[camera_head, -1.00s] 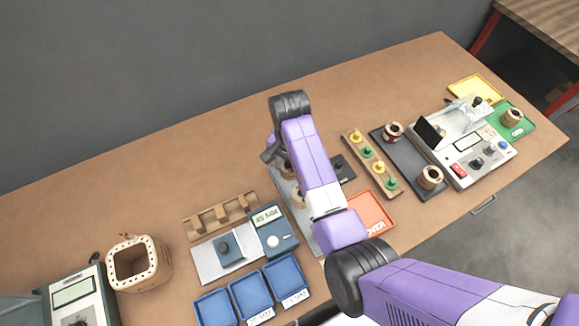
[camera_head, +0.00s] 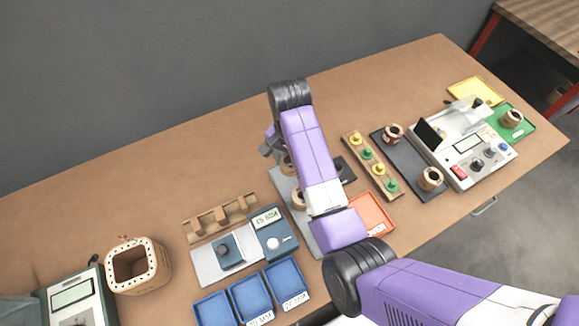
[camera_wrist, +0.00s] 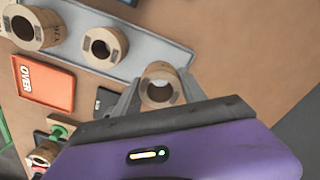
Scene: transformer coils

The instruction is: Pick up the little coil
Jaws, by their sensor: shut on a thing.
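The little coil (camera_wrist: 158,88) is a small tan ring-shaped spool with a grey patch on its side. In the wrist view it sits between the two fingers of my gripper (camera_wrist: 157,93), which are shut on it. It overlaps the end of the grey tray (camera_wrist: 150,44). In the head view my gripper (camera_head: 268,148) is over the tray's far end, and my arm hides the little coil. Two larger tan coils stand on the tray: a middle one (camera_wrist: 105,46) and the biggest (camera_wrist: 34,27).
An orange tray (camera_head: 372,213) marked OVER lies right of the grey tray. A rack with yellow and green pegs (camera_head: 372,166) stands further right. A scale (camera_head: 235,253), a wooden holder (camera_head: 222,216) and blue bins (camera_head: 250,297) are at left. The table's back is clear.

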